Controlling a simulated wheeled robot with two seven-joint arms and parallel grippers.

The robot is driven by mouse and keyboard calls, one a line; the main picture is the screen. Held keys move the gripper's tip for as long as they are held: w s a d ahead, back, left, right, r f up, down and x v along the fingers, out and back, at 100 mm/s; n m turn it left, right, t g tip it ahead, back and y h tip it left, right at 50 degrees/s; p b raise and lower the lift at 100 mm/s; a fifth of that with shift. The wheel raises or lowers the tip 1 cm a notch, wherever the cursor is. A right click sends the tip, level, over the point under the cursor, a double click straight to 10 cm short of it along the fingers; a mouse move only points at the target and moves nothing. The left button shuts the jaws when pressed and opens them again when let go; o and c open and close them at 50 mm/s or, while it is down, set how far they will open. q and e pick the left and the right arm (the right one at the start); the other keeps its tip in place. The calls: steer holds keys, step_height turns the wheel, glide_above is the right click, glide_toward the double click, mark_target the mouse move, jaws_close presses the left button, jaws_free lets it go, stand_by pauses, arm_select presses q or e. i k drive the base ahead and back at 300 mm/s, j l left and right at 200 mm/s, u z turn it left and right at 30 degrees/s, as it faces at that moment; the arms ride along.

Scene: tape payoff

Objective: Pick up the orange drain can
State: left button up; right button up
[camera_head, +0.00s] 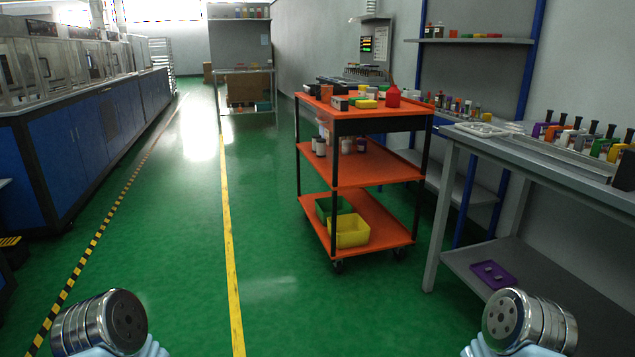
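I cannot single out the orange drain can with certainty. A small orange item (326,92) stands on the top tray of the orange cart (375,125), but it is too small to identify. A red bottle with a narrow spout (393,97) stands near the right end of the same tray. Rounded metal parts of both my arms show at the bottom left and bottom right, well in front of the cart. No gripper fingers show in the view.
A grey workbench (560,172) with a row of coloured items stands at right, a purple tray (493,273) on its lower shelf. The cart carries a yellow bin (349,232) low down. Blue cabinets (60,160) line the left. Green floor (175,230) between is clear.

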mark_target(327, 90)
steer(key=i, duration=2.7)
steer(key=z, duration=0.05)
